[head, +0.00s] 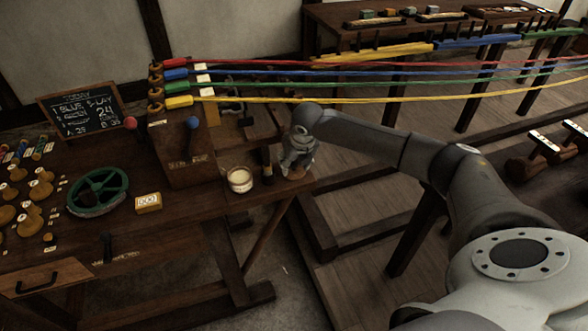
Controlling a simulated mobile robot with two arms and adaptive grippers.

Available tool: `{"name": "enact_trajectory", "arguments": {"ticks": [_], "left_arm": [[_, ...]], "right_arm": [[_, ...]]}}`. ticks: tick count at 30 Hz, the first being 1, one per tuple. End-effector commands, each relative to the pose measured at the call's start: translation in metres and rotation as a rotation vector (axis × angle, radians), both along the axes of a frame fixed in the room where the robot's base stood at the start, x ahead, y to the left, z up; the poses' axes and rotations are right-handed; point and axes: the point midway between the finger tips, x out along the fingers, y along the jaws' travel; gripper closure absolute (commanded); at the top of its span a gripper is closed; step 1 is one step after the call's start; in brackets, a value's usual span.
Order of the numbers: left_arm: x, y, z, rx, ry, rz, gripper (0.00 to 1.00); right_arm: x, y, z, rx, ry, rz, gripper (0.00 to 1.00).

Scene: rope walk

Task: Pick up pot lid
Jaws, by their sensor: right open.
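An open pot (240,181) with pale cream contents stands near the front right corner of the wooden bench. My right gripper (298,166) is open, pointing down over the bench's right end, to the right of the pot. A small brown piece, perhaps the pot lid, shows low at the gripper's fingers; it is mostly hidden, and I cannot tell whether they touch it. My left gripper is out of view.
A brush-like tool (267,172) stands between the pot and my right gripper. Coloured ropes (380,97) stretch right from a wooden post behind the gripper. A green handwheel (98,190) and a small yellow box (148,202) are farther left on the bench.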

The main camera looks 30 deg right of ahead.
Motion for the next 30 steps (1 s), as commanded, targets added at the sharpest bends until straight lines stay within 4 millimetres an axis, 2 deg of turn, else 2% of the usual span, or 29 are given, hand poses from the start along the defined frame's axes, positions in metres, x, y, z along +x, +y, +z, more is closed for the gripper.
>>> {"name": "enact_trajectory", "arguments": {"ticks": [6, 16, 30], "left_arm": [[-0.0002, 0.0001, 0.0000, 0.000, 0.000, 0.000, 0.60], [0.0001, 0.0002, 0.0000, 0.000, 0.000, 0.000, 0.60], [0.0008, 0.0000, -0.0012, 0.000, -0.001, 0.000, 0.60]], "right_arm": [[0.0002, 0.0000, -0.0007, 0.000, 0.000, 0.001, 0.54], [0.0000, -0.0002, -0.0005, 0.000, 0.000, 0.000, 0.96], [0.0005, -0.0004, 0.0048, 0.000, -0.001, 0.000, 0.97]]}}
